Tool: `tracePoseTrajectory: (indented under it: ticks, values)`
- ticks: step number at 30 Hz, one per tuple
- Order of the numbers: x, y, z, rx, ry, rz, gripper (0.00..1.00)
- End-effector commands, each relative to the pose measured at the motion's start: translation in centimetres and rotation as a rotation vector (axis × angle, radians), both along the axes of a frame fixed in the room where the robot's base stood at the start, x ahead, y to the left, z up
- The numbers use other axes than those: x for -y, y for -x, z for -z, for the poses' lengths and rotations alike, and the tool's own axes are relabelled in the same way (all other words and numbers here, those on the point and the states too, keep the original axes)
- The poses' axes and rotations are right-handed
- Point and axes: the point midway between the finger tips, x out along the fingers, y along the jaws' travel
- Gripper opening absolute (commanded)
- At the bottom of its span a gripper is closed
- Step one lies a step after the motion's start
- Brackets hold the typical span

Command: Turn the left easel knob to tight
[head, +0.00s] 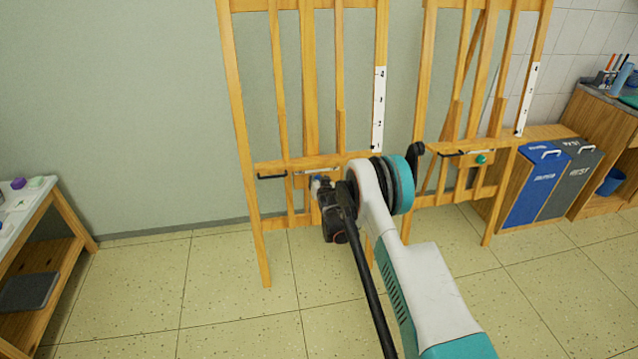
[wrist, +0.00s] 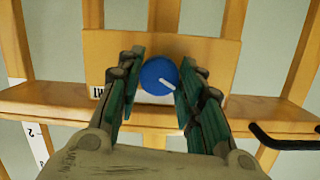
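The left easel (head: 240,120) is a wooden frame. Its blue round knob (wrist: 158,76) sits on a wooden plate (wrist: 205,52), and a white line on the knob points to the lower right in the wrist view. My gripper (head: 320,185) is at the left easel's crossbar in the head view, largely covering the knob. In the wrist view my gripper (wrist: 158,85) is open, with one green-padded finger on each side of the knob. The fingertips are very close to it; I cannot tell if they touch. A small, partly hidden label (wrist: 97,92) lies left of the fingers.
A black hook handle (head: 271,176) sticks out of the left easel's bar. The right easel (head: 428,60) has a green knob (head: 481,159). Blue (head: 537,185) and grey (head: 572,182) bins stand at right, a side table (head: 50,205) at left. The floor between is clear.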

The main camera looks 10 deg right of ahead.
Motion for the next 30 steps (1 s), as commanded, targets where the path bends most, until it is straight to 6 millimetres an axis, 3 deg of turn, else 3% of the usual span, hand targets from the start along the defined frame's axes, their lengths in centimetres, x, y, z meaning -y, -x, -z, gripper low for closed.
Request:
tracePoseTrajectory:
  ticks: [14,30]
  values:
    - [0.15,0.01,0.01,0.0,-0.106,0.02,0.1]
    - [0.38,0.03,0.04,0.0,-0.577,0.103,0.1]
